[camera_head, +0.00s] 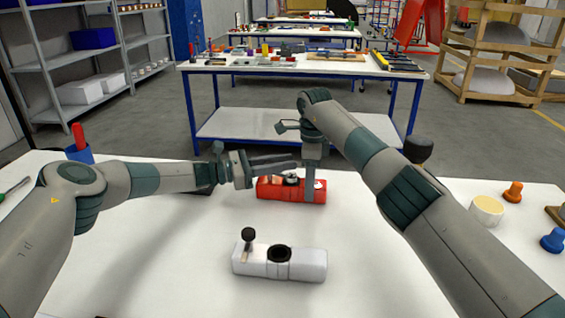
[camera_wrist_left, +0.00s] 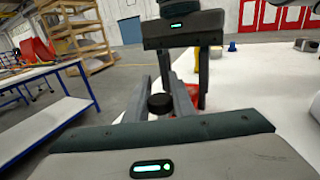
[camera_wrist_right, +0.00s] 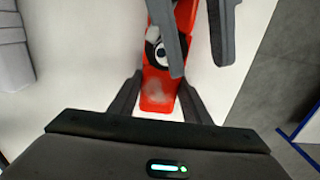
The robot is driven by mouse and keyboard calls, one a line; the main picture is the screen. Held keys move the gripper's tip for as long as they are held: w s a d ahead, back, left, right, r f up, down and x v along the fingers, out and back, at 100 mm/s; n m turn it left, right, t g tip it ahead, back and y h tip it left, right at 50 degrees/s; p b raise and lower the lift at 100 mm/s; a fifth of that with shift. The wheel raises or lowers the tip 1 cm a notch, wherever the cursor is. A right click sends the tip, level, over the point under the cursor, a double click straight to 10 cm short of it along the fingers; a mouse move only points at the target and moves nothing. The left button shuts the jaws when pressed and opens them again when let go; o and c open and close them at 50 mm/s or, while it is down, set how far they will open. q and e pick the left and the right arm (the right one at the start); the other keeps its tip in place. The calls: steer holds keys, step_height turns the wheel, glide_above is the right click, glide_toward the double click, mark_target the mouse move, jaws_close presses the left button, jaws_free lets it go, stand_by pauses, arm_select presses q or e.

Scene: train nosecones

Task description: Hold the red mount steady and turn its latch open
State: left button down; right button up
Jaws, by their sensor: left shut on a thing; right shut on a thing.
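The red mount (camera_head: 272,190) lies on the white table in the middle of the head view; it also shows in the right wrist view (camera_wrist_right: 158,94). My right gripper (camera_head: 310,192) points down and is shut on the mount's right end. My left gripper (camera_head: 293,160) reaches in level from the left, with its fingers just above the mount. In the left wrist view the latch's black knob (camera_wrist_left: 160,103) sits between the left fingers, which are shut on it. The knob is hidden by the fingers in the head view.
A white mount (camera_head: 308,262) with an upright black knob stands in front of the red one. An orange knob piece (camera_head: 513,191), a cream cylinder (camera_head: 487,209) and a blue knob piece (camera_head: 553,240) stand at the right. A blue cup (camera_head: 79,154) stands at the far left.

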arm_select(q)
steer(key=shift+s+f+m+g, duration=0.1)
steer(key=shift+s+m+g, duration=0.15)
steer(key=shift+m+g, duration=0.6)
steer(key=shift+s+g, duration=0.1)
steer(key=shift+g, duration=0.25)
steer(key=c, duration=1.5)
jaws_free()
steer(key=a, duration=0.4)
steer(key=s+a, duration=0.1)
steer(key=a, duration=0.6)
steer(key=shift+s+a, duration=0.2)
steer(key=shift+a, duration=0.2)
